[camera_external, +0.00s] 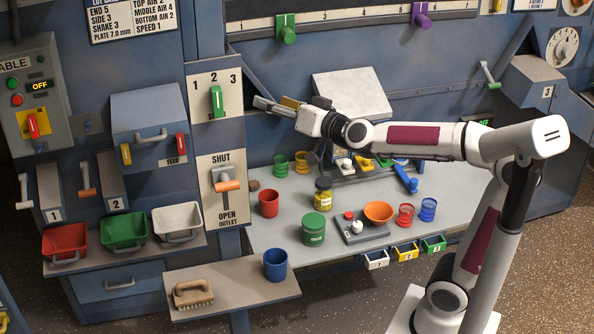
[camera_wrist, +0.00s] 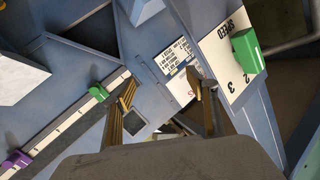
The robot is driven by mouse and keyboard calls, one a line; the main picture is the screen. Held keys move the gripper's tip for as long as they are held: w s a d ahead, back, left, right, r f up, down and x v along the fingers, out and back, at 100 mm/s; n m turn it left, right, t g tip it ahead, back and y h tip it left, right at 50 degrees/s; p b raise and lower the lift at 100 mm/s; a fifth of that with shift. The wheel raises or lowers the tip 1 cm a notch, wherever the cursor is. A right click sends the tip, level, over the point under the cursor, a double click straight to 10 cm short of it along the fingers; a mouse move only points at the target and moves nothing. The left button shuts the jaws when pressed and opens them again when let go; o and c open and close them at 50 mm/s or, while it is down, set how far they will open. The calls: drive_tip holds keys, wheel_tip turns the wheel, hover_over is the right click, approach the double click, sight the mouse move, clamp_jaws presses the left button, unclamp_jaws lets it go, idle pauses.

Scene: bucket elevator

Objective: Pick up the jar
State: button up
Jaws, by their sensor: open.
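A small yellow jar with a dark lid (camera_external: 323,191) stands upright on the grey worktop in the external view. My gripper (camera_external: 277,104) is open and empty, high above the worktop, up and to the left of both jars, near the numbered switch plate. In the wrist view my gripper's two fingers (camera_wrist: 162,88) are spread apart, facing the blue machine panel. No jar shows in the wrist view.
A red cup (camera_external: 269,203) stands left of the yellow jar. A blue cup (camera_external: 276,265) and a brush (camera_external: 193,294) are on the front shelf. A green switch (camera_external: 217,101) is near my fingertips.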

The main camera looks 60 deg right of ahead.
drive_tip(key=w+d+f+m+g+h, duration=0.2)
drive_tip(key=w+d+f+m+h, duration=0.25)
drive_tip(key=d, duration=0.45)
drive_tip(key=m+g+h, duration=0.5)
drive_tip(key=m+g, duration=0.1)
drive_tip(key=g, duration=0.4)
hover_over(320, 183)
drive_tip(key=w+a, duration=0.4)
drive_tip(key=a, duration=0.4)
wheel_tip(320, 183, down, 22)
drive_tip(key=s+d+f+g, duration=0.1)
drive_tip(key=s+f+g, duration=0.1)
drive_tip(key=f, duration=0.6)
drive_tip(key=s+d+f+g, duration=0.1)
drive_tip(key=s+f+g, duration=0.1)
drive_tip(key=f, duration=0.7)
drive_tip(key=shift+d+f+y, duration=0.25)
drive_tip(key=shift+y, duration=0.1)
drive_tip(key=shift+s+d, duration=0.1)
drive_tip(key=shift+x, duration=1.2)
drive_tip(key=shift+f, duration=0.1)
